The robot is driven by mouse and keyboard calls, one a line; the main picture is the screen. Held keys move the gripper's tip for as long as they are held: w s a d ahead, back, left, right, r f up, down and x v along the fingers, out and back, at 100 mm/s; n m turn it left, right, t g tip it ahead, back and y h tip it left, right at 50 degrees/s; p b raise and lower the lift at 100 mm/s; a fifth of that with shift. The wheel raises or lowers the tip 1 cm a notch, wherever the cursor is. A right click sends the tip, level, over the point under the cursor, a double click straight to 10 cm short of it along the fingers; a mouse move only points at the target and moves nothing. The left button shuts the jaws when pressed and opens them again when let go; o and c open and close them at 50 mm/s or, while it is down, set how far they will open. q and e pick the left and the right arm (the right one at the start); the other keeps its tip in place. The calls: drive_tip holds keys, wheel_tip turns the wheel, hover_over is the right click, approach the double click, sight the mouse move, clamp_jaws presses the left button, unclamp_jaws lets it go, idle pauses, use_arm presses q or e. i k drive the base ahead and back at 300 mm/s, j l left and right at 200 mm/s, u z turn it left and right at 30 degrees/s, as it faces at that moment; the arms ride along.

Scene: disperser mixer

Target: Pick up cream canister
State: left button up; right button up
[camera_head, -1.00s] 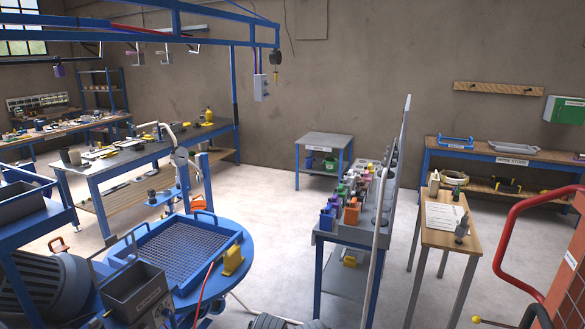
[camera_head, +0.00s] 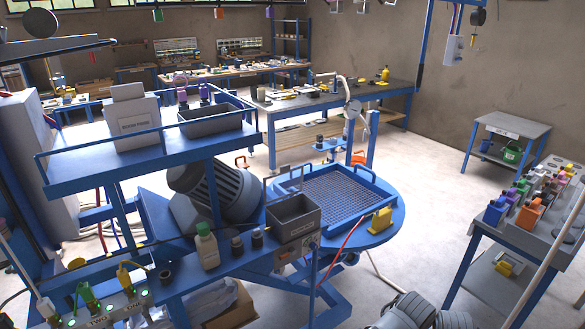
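A pale cream canister (camera_head: 207,250) with a narrower top stands upright on the narrow blue bench (camera_head: 185,288) in the lower left middle of the head view. Two small dark-topped containers (camera_head: 238,246) (camera_head: 257,239) stand just to its right. No gripper shows in this view, so I cannot see whether either one is open or shut.
A grey bin (camera_head: 292,217) stands right of the small containers. A round blue table with a mesh tray (camera_head: 345,197) lies behind it. A raised blue shelf (camera_head: 85,177) holds a white box and a grey bin. A rack of coloured bottles (camera_head: 530,205) is at the right.

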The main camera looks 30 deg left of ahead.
sight(236, 244)
drive_tip(key=u, duration=1.6)
drive_tip(key=j+z, duration=0.3)
drive_tip(key=z, duration=0.15)
drive_tip(key=j+z, duration=0.65)
drive_tip(key=i+j, duration=0.1)
drive_tip(key=j, duration=0.15)
